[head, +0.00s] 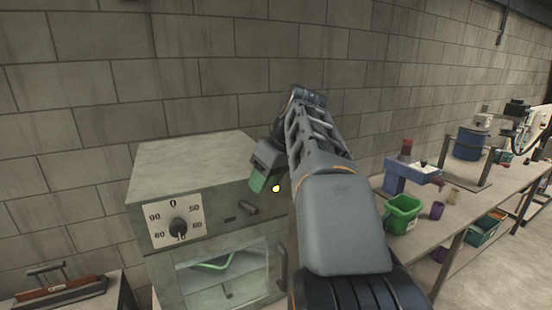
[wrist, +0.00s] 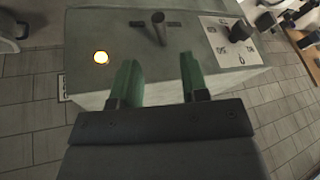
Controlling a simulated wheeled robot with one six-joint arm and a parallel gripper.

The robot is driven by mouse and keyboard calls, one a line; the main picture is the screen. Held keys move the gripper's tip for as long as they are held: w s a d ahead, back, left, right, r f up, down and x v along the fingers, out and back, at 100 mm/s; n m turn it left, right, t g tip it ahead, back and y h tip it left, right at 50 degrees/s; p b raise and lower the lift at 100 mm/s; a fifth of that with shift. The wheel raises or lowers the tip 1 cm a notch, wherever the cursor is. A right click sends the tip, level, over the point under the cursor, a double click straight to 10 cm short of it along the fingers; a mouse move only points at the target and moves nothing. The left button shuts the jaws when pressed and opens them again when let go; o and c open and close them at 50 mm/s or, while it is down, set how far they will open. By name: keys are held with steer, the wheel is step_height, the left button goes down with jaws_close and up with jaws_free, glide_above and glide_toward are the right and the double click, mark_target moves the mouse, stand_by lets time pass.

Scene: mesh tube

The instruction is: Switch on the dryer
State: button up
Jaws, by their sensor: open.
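The dryer (head: 190,170) is a grey-green metal cabinet against the block wall, and it also fills the upper part of the wrist view (wrist: 85,30). A short dark lever (head: 249,208) sticks out of its front panel; it shows in the wrist view (wrist: 158,30) too. A small yellow lamp (head: 276,188) glows near it. My gripper (head: 258,182) has green fingers and is open and empty. In the wrist view my gripper (wrist: 159,62) has its fingertips apart, with the lever seen between and beyond them. I cannot tell whether they touch anything.
A dial (head: 178,227) on a white numbered plate is left of the lever. A window (head: 225,265) shows something green inside.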

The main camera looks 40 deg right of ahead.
steer(key=v, duration=0.6)
steer(key=shift+r+p, duration=0.35)
steer(key=shift+r, duration=0.05)
steer(key=shift+s, duration=0.1)
